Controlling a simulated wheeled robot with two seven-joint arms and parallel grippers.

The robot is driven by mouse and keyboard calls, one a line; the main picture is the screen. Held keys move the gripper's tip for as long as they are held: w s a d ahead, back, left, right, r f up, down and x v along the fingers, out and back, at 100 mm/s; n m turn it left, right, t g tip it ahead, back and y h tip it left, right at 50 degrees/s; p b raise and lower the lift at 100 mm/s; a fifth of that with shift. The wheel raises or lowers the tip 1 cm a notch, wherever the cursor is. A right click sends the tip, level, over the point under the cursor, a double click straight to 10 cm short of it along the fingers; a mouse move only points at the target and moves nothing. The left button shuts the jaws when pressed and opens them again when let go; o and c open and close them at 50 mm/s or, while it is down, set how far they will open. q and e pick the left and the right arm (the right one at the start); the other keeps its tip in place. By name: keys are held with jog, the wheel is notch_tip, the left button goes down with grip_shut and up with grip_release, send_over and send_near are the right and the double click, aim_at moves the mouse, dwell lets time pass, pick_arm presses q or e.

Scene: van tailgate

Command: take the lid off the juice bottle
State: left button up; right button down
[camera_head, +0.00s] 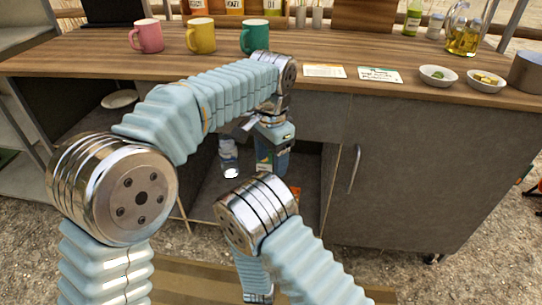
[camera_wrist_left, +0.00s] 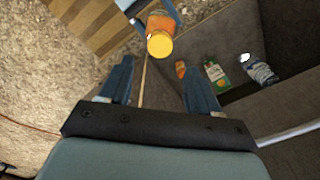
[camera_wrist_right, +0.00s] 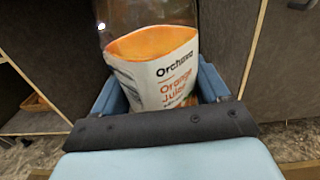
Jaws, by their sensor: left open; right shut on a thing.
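The orange juice bottle (camera_wrist_right: 165,75) fills the space between the fingers of my right gripper (camera_wrist_right: 160,80) in the right wrist view. That gripper is shut on its labelled body. In the left wrist view the bottle (camera_wrist_left: 161,23) shows from above, with its yellow lid (camera_wrist_left: 159,44) on top. My left gripper (camera_wrist_left: 158,70) is open and empty; the lid shows just past its fingertips, roughly centred between them, apart from both. In the head view my left gripper (camera_head: 271,152) points down in front of the counter. The juice bottle does not show there.
The counter (camera_head: 200,68) above holds pink, yellow and green mugs, cards and small bowls. A closed cabinet door (camera_head: 425,175) is to the right. A striped mat (camera_wrist_left: 92,25) lies on gravel.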

pick_arm(q)
notch_tip(320, 180, down, 8)
jog(key=shift+r, duration=0.1)
dwell(0.4)
jog(key=c, duration=1.1)
jog(key=shift+n, duration=0.9)
jog(key=shift+r, duration=0.15)
jog(key=shift+r, duration=0.95)
jog(key=shift+r, duration=0.1)
